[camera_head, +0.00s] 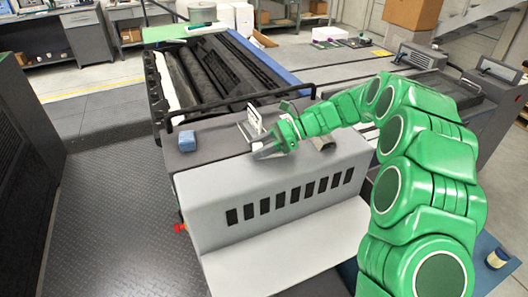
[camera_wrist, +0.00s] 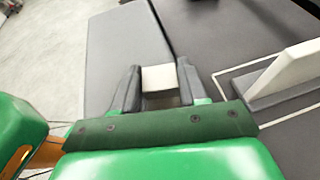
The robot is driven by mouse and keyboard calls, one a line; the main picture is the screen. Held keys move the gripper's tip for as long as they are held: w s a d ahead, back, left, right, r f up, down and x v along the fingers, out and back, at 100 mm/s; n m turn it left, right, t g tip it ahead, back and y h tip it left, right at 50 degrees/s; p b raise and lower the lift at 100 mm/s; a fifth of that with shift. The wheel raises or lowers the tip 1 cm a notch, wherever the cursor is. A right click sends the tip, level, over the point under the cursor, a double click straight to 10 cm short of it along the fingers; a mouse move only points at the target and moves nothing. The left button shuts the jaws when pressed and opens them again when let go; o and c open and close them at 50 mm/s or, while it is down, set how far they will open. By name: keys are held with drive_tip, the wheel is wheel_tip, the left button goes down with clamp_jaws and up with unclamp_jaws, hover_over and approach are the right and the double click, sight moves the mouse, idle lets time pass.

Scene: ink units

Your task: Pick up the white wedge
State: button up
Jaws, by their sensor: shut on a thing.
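The white wedge (camera_wrist: 158,78) is a small white block between the two dark fingers of my gripper (camera_wrist: 157,72) in the wrist view. My gripper is shut on it, with a finger against each side. In the head view my gripper (camera_head: 263,150) is low over the top of the grey machine cabinet (camera_head: 215,150), near its front edge. A bit of white shows at the fingertips there. The wedge's lower side is hidden, so I cannot tell whether it touches the surface.
A white upright plate on a grey base (camera_head: 254,118) stands just behind my gripper; it also shows at the right of the wrist view (camera_wrist: 285,70). A dark rail (camera_head: 240,101) runs behind.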

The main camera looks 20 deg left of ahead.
drive_tip(key=shift+c, duration=1)
